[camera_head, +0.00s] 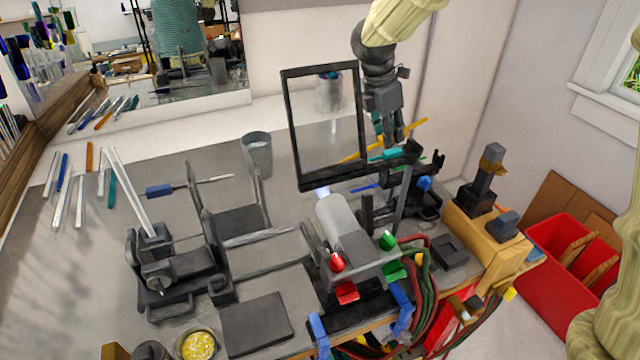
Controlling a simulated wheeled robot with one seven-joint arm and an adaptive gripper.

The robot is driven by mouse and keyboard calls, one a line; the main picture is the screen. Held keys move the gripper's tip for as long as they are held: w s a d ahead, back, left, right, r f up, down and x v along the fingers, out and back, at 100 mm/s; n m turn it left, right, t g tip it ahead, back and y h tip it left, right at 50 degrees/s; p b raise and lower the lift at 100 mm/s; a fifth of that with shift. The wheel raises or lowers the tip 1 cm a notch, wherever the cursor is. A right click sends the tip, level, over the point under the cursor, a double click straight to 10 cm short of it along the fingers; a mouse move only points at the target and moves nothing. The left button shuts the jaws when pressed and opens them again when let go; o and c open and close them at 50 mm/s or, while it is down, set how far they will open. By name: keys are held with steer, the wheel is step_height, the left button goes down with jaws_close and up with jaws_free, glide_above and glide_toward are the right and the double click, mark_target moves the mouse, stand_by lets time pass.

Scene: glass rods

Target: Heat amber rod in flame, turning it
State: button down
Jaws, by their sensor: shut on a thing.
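My gripper (394,134) points down at upper centre right, its fingers shut on the amber rod (417,127). The rod slants from upper right to lower left. Its left part shows by the right side of the black-framed clear shield (289,125). The torch (340,218) stands on the bench below, with a small pale-blue flame (322,191) at its mouth. In the picture the rod's left end is above and right of the flame, apart from it. The exact depth between them is hard to tell.
Red and green knobs (338,262) sit on the torch base. A dark stand (428,184) is right of the shield. A clamp with pale rods (130,190), a metal cup (257,152) and several loose coloured rods lie left. Red bins (560,270) stand right.

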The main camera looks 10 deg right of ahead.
steer(key=shift+r, duration=3.9)
